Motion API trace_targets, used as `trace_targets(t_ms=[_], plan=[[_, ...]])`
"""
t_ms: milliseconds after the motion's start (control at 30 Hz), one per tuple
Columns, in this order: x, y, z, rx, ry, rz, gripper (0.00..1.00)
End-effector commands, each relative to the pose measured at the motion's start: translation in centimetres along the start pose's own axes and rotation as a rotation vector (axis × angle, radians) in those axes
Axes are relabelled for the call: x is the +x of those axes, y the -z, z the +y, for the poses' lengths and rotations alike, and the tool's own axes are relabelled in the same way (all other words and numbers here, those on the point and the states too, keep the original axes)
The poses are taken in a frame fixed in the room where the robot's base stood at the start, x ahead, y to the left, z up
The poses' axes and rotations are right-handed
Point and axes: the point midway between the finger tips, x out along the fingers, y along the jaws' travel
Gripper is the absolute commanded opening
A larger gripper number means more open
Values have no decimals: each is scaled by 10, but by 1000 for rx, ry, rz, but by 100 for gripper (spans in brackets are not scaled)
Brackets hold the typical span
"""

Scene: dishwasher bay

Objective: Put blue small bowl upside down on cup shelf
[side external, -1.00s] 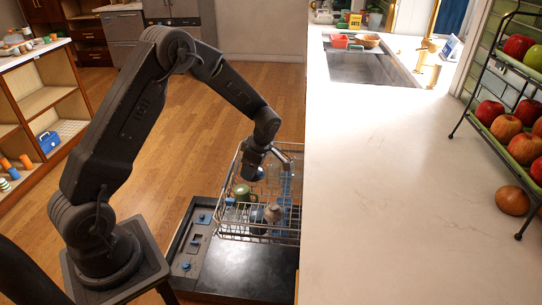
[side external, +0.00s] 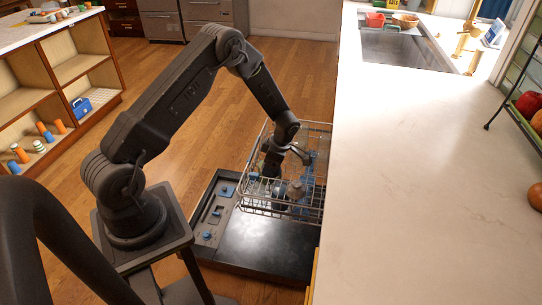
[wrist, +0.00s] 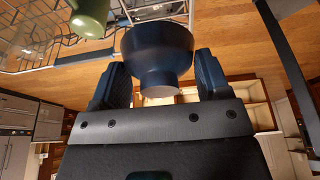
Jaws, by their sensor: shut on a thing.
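The blue small bowl (wrist: 157,52) is dark blue and held between the two fingers of my gripper (wrist: 163,80) in the wrist view. Its narrow foot faces my palm and its wide part points away from me. In the side external view my gripper (side external: 271,166) reaches down inside the wire dish rack (side external: 257,150), and the bowl cannot be made out clearly there. The cup shelf cannot be told apart from the rack's other wires. Rack wires show close beyond the bowl in the wrist view, but contact cannot be judged.
A green cup (wrist: 89,18) is left of the bowl in the wrist view. A grey-brown item (side external: 297,190) stands in the rack. The open dishwasher door (side external: 265,245) lies in front, and a white counter (side external: 430,180) borders the rack on the right.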

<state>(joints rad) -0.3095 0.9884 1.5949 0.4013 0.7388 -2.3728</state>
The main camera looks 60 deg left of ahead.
Motion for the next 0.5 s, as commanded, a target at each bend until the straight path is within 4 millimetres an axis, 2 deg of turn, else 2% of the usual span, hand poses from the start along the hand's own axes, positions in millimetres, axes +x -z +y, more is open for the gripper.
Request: trace_targets(t_ms=[500], plan=[[56, -17, 0, 2, 0, 0, 46]])
